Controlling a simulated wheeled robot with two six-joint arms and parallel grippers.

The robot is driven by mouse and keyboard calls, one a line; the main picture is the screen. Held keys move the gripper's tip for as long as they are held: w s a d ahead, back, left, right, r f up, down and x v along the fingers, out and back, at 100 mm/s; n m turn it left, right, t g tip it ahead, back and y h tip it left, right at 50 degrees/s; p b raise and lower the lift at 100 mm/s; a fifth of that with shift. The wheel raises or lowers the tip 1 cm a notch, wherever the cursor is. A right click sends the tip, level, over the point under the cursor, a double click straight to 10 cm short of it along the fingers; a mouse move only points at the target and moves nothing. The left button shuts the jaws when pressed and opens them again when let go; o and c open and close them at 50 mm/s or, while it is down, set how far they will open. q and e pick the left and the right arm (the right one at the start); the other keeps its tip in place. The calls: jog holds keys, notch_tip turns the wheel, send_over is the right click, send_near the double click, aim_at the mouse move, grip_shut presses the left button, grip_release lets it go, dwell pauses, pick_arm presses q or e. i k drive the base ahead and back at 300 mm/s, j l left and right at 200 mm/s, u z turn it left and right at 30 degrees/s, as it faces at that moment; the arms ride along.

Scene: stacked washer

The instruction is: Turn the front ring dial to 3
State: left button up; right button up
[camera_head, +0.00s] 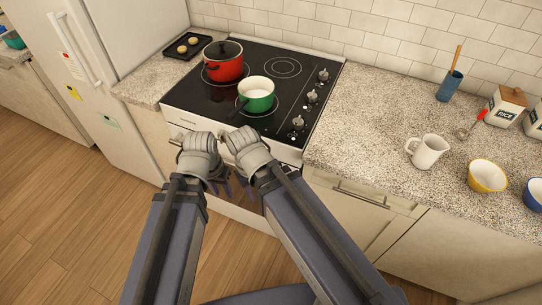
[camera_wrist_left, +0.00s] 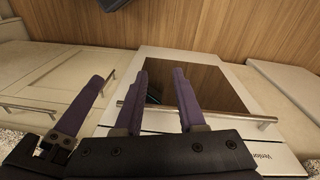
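The stove (camera_head: 215,105) has a black cooktop with a column of silver dials along its right side. The frontmost dial (camera_head: 298,121) is a small knob near the front right corner; its setting is too small to read. My left gripper (camera_head: 220,186) hangs low in front of the stove, apart from the dials. In the left wrist view its two purple fingers (camera_wrist_left: 160,75) stand apart with nothing between them, over the oven door (camera_wrist_left: 180,82). My right gripper is beside it, mostly hidden by its own arm in the head view; one purple finger (camera_wrist_left: 85,105) shows in the wrist view.
A lidded red pot (camera_head: 223,62) and a green pan (camera_head: 256,95) stand on the cooktop. A black tray (camera_head: 187,45) lies at its left. A white mug (camera_head: 427,151) and a yellow bowl (camera_head: 486,176) stand on the right counter. The counter just right of the dials is clear.

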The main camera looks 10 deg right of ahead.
aim_at(297, 124)
jog(key=j+z, duration=0.1)
jog(key=z, duration=0.35)
jog(key=k+j+z, duration=0.2)
jog(key=j, duration=0.15)
jog(key=j+z, duration=0.25)
jog(key=k+j+z, duration=0.2)
jog(key=j, duration=0.15)
jog(key=k+j, duration=0.2)
jog(key=j, duration=0.2)
jog(key=k+j, duration=0.25)
jog(key=k+j+z, duration=0.1)
jog(key=j, duration=0.4)
jog(key=k, duration=0.1)
